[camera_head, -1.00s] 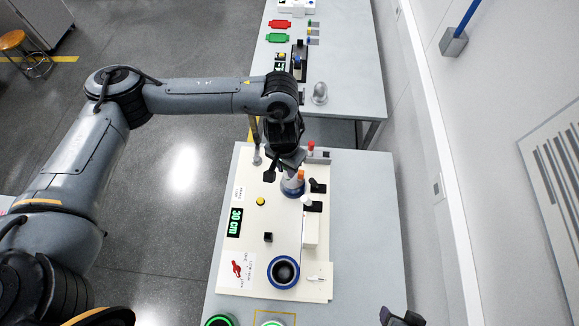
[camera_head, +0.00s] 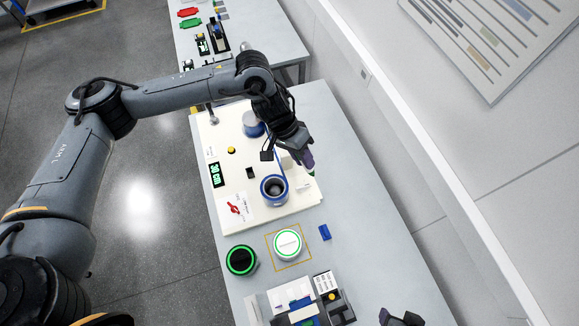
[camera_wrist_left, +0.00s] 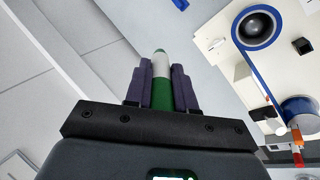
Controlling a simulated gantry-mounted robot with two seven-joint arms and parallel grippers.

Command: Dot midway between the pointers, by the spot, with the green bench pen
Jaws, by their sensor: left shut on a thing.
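My left gripper (camera_head: 306,157) is shut on a green pen, held above the right edge of the cream board (camera_head: 238,190). In the left wrist view the green and white pen (camera_wrist_left: 161,70) sits between the purple fingers (camera_wrist_left: 160,86), its rounded green end pointing away from the wrist. Only its green end (camera_head: 312,174) shows in the head view. I cannot make out the pointers or the spot; my arm covers part of the board. A dark part of my right gripper (camera_head: 401,318) shows at the bottom edge; its jaws are unclear.
Nearer are a black round device (camera_head: 241,260), a white one (camera_head: 287,244) and a blue block (camera_head: 325,232).

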